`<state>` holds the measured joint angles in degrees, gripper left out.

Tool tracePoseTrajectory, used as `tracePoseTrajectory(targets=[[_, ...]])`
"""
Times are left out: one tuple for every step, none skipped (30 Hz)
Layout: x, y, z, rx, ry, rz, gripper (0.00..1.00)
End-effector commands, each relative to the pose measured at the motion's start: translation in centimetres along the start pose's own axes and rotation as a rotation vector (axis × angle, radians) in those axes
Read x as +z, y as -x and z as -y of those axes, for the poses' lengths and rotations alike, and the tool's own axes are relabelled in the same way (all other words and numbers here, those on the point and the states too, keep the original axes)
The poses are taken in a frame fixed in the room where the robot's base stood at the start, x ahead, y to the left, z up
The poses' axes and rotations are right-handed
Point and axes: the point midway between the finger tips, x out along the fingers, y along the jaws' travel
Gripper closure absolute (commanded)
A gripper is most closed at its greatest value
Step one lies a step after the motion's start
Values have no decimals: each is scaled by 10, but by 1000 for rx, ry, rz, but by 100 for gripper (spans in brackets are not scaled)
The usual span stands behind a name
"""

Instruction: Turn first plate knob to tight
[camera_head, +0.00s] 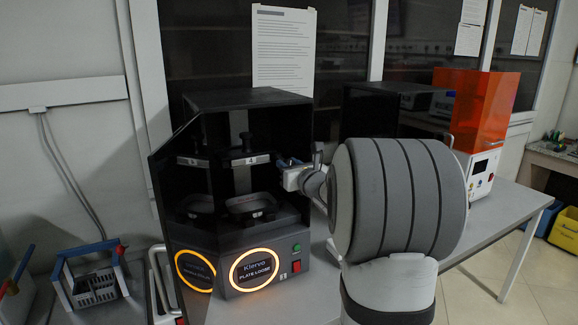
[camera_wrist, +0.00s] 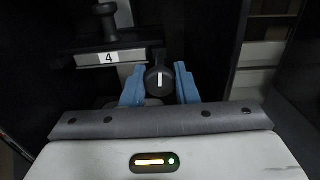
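The dark round knob (camera_wrist: 158,80) with a white pointer line shows in the wrist view; the line is close to vertical. My gripper (camera_wrist: 160,72) has its two blue fingers one on each side of the knob, apart, with little room between; I cannot tell if they touch it. In the head view my gripper (camera_head: 290,168) is at the right side of the black machine (camera_head: 240,105), beside the plate marked 4 (camera_head: 250,160). The knob is not clear there. A glowing orange ring display (camera_head: 253,270) on the machine reads "Klervo, PLATE LOOSE".
Green and red switches (camera_head: 296,257) are on the machine's front. A blue-handled rack (camera_head: 92,275) stands at lower left. An orange-covered device (camera_head: 475,108) stands behind my arm on the table (camera_head: 510,215).

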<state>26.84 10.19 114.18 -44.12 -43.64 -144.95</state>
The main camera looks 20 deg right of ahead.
Motion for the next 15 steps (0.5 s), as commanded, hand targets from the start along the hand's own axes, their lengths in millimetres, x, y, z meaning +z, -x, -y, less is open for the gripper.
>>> tracePoseTrajectory(targets=[[0,0,0,0,0,0,80],[0,0,0,0,0,0,83],[0,0,0,0,0,0,86],[0,0,0,0,0,0,89],[0,0,0,0,0,0,91],[0,0,-1,1,0,0,94],[0,0,-1,1,0,0,96],[0,0,-1,1,0,0,96],[0,0,-1,1,-1,0,96],[0,0,-1,1,-2,0,96],[0,0,-1,1,-5,0,96],[0,0,-1,1,-9,0,96],[-1,0,-1,1,-15,0,96],[-1,0,-1,2,-21,1,96],[-1,0,-1,2,-31,1,96]])
